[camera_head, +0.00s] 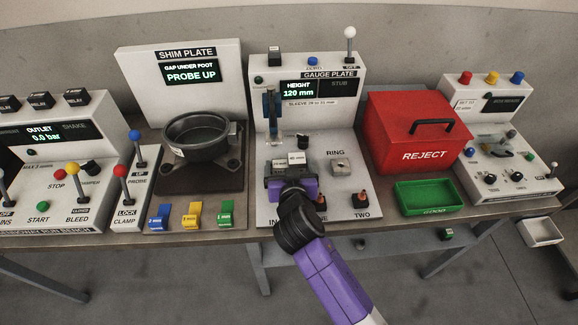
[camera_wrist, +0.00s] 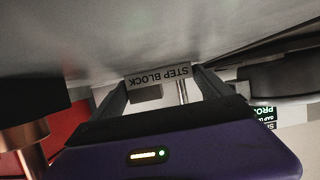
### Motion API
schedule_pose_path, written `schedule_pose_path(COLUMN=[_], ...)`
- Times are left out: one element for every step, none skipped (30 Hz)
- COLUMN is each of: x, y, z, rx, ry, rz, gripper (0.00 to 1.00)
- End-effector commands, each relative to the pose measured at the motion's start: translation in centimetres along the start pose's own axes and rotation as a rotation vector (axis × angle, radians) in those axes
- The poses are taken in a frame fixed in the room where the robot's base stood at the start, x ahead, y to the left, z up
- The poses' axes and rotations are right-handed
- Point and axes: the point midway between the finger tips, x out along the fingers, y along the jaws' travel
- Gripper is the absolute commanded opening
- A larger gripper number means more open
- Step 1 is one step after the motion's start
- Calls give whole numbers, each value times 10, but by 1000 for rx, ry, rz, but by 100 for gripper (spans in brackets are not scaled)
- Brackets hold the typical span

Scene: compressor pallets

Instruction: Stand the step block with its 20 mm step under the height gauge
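The step block (camera_head: 297,158) is a pale grey stepped block with small labels on the gauge plate, near its middle. My purple gripper (camera_head: 291,178) reaches it from the front. In the wrist view, the block's STEP BLOCK label (camera_wrist: 158,76) shows upside down between my fingertips, which appear to touch both its ends. My gripper (camera_wrist: 160,88) looks shut on the block. The height gauge (camera_head: 270,108), with a blue part, stands behind and left of the block; its display (camera_head: 299,89) reads 120 mm. My gripper hides the block's lower front, so contact with the plate is unclear.
A ring (camera_head: 341,166) sits right of the block. The shim plate with a dark round housing (camera_head: 197,134) is left. A red reject box (camera_head: 412,126) and green tray (camera_head: 428,197) are right.

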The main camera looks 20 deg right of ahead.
Motion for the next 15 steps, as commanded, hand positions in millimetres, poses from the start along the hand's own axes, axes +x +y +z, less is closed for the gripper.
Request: schedule_pose_path(x=[0,0,0,0,0,0,0,0,-1,-1,-2,-6,-10,-14,-20], y=[0,0,0,0,0,0,0,0,0,0,0,0,-1,-1,-1], z=[0,0,0,0,0,0,0,-1,-2,-3,-5,-2,-2,-1,-1], rx=[0,0,0,0,0,0,0,0,0,0,0,0,0,0,0], ry=[0,0,0,0,0,0,0,0,0,0,0,0,0,0,0], rz=[0,0,0,0,0,0,0,0,0,0,0,-1,-2,-2,-2], gripper=[100,100,100,100,100,100,100,100,100,100,100,100,100,100,100])
